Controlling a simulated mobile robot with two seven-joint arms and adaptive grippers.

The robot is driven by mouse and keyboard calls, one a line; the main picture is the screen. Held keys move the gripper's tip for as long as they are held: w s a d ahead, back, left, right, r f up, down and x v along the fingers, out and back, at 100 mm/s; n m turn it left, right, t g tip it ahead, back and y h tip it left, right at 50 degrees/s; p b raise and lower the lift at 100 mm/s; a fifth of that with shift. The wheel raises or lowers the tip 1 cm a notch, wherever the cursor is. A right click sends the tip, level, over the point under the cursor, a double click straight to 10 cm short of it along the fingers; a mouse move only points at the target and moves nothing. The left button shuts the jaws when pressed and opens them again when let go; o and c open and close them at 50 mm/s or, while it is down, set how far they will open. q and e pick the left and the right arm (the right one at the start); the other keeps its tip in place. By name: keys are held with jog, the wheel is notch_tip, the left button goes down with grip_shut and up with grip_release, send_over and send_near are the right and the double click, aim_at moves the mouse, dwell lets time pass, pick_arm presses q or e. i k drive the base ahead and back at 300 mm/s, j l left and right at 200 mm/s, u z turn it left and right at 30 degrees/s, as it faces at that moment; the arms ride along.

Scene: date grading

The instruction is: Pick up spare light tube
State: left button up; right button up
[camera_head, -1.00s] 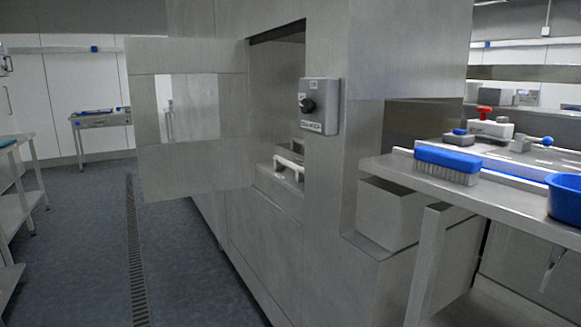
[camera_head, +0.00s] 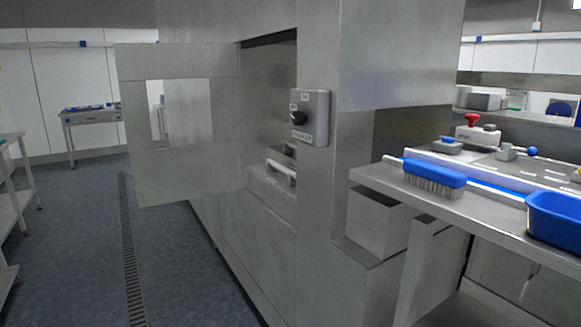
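A white tube-like piece (camera_head: 281,171) lies in the recess of the steel machine, behind the open door; I cannot tell whether it is the spare light tube or a handle. The machine's steel door (camera_head: 170,185) stands open to the left and has a square window. Neither of my grippers is in view.
A control box with a black knob (camera_head: 310,118) is on the machine's corner. At the right, a steel bench (camera_head: 480,222) holds a blue brush (camera_head: 434,173) and a blue tub (camera_head: 556,217). A floor drain (camera_head: 130,250) runs along clear floor at the left. A far table (camera_head: 92,117) stands by the wall.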

aim_at(286, 171)
jog(key=i+j+z, duration=0.5)
jog(key=j+z, duration=0.25)
jog(key=i+j+z, duration=0.2)
jog(key=z, duration=0.15)
jog(key=j, duration=0.1)
